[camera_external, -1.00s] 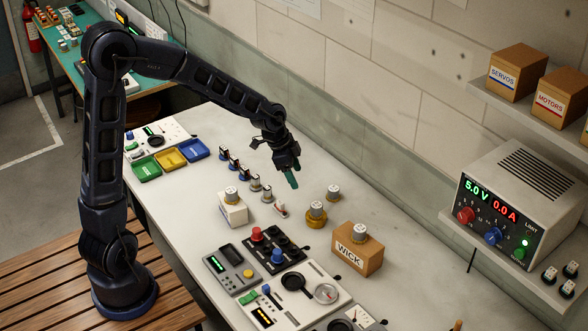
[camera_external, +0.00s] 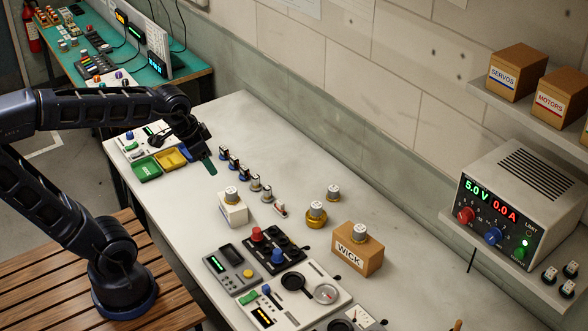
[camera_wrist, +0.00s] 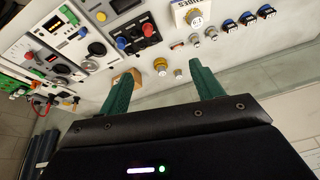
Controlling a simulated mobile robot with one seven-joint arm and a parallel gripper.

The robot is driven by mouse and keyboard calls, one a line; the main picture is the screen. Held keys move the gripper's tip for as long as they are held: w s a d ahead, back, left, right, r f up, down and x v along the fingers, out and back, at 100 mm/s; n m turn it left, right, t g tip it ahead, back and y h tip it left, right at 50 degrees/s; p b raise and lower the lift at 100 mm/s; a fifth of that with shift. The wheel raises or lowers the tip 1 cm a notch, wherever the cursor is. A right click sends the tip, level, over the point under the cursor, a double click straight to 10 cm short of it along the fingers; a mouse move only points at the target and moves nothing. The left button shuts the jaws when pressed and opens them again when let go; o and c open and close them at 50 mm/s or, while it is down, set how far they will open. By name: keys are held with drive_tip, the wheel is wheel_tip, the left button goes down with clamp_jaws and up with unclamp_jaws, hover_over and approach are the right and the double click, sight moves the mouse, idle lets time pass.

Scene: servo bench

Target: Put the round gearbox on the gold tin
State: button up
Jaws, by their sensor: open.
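The gold tin (camera_external: 316,220) stands mid-bench with a round, white-topped piece (camera_external: 316,208) on it. In the wrist view the tin (camera_wrist: 160,64) lies beyond my fingers. A similar round, white-topped gearbox-like piece (camera_external: 333,192) stands on the bare bench behind the tin. Others sit on the white box (camera_external: 231,191) and on the WICK box (camera_external: 359,231). I cannot tell which is the round gearbox. My gripper (camera_external: 208,163) is open and empty over the far left bench, near the blue tray; its green fingers (camera_wrist: 165,72) show spread in the wrist view.
A row of small blue servos (camera_external: 233,163) and small motors (camera_external: 255,182) stands left of the tin. The WICK carton (camera_external: 350,258) is right of it. Control panels (camera_external: 280,250) fill the front. Coloured trays (camera_external: 147,168) lie far left.

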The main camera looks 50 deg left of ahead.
drive_tip(key=s+a+n, duration=0.2)
drive_tip(key=s, duration=0.6)
drive_tip(key=shift+r, duration=0.25)
